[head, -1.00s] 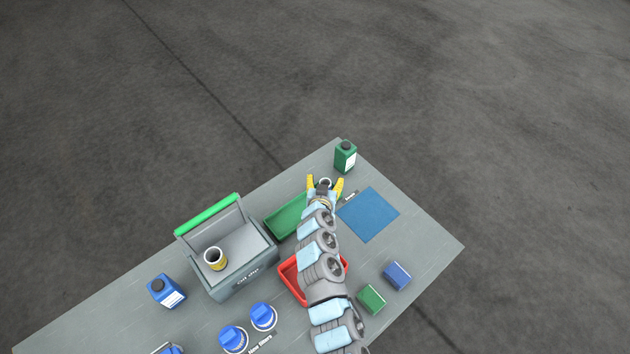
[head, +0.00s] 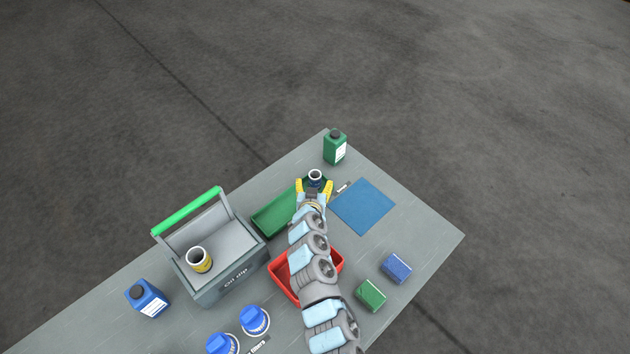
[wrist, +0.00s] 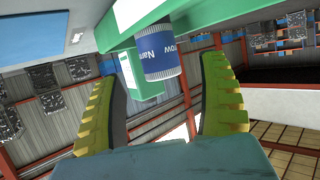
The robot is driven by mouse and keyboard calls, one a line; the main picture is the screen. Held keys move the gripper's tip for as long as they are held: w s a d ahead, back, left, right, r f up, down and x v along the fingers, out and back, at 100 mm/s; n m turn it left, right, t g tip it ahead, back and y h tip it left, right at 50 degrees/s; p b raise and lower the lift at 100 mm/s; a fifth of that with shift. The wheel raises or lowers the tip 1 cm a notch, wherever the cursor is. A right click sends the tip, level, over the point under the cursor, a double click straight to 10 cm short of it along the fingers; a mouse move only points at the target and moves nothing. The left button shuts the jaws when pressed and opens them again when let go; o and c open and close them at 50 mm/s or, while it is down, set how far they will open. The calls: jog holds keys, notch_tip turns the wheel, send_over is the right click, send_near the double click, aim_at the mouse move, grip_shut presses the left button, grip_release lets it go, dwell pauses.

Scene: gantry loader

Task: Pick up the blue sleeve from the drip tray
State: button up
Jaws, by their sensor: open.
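The blue sleeve (head: 315,177) is a short open tube with a pale rim and a dark blue band, at the far right end of the green tray (head: 272,217). In the wrist view the sleeve (wrist: 162,66) shows a white-lettered blue label, partly readable as "Narrow", against the green tray wall (wrist: 145,12). My gripper (head: 314,187) is open, its yellow fingers spread just on the near side of the sleeve. In the wrist view the sleeve appears in the gap between the fingers, touching neither visibly. My arm hides part of the green tray.
A green bottle (head: 335,148) stands beyond the sleeve. A blue mat (head: 362,206) and small card lie to the right. A grey carrier (head: 225,283) holds a yellow-banded sleeve (head: 199,260). A red tray (head: 280,280) lies under my arm. Blue and green blocks sit at right.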

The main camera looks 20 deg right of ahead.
aim_at(315, 181)
jog(key=shift+b+x, duration=0.5)
jog(key=shift+x, duration=1.75)
jog(key=shift+r, duration=0.1)
jog(key=c, duration=1.4)
